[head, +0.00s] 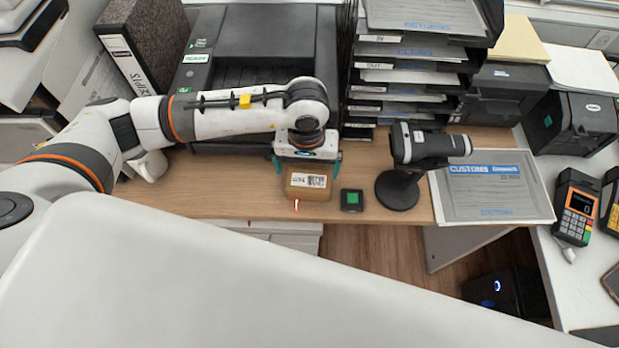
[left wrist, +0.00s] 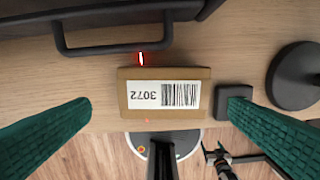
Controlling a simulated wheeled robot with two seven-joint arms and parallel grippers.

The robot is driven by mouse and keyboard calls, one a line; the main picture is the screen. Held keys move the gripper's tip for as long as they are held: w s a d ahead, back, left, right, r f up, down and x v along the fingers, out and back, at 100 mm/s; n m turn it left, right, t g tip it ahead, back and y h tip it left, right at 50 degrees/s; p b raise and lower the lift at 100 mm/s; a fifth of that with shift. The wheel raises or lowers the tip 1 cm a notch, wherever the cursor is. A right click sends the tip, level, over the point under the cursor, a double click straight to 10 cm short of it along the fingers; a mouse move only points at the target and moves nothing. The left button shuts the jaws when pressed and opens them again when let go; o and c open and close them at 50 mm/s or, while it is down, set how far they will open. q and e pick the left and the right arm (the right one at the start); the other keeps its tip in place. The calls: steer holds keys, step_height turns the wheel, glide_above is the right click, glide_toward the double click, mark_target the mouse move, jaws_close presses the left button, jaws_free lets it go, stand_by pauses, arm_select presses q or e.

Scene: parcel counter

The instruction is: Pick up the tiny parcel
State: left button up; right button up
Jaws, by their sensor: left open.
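The tiny parcel (head: 309,185) is a small brown box with a white barcode label, lying on the wooden counter near its front edge. In the left wrist view the parcel (left wrist: 168,75) shows its label with the number 3072 and a barcode, between the two green fingers. My left gripper (head: 308,165) is above the parcel, fingers pointing down. It is open, and the left wrist view shows a gap between each finger and the box.
A small black block with a green top (head: 352,200) sits close to the parcel's right. A scanner on a round stand (head: 400,188) is further right. A black printer (head: 255,75) and a stack of paper trays (head: 410,85) stand behind. The counter left of the parcel is clear.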

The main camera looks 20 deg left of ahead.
mark_target(309, 180)
arm_select(q)
steer(key=shift+f, duration=0.85)
steer(key=shift+f+p, duration=0.3)
steer(key=shift+f, duration=0.05)
steer(key=f, duration=0.1)
steer(key=f+p, duration=0.1)
steer(key=f, duration=0.1)
steer(key=shift+d+f, duration=0.2)
steer(key=shift+f, duration=0.6)
steer(key=shift+w, duration=0.1)
arm_select(e)
steer(key=shift+w+d+r, duration=0.1)
steer(key=shift+w+r, duration=0.2)
steer(key=shift+r, duration=0.2)
steer(key=shift+w+r, duration=0.25)
steer(key=shift+r, duration=0.25)
arm_select(q)
steer(key=c, duration=0.8)
arm_select(e)
steer(key=shift+s, duration=0.2)
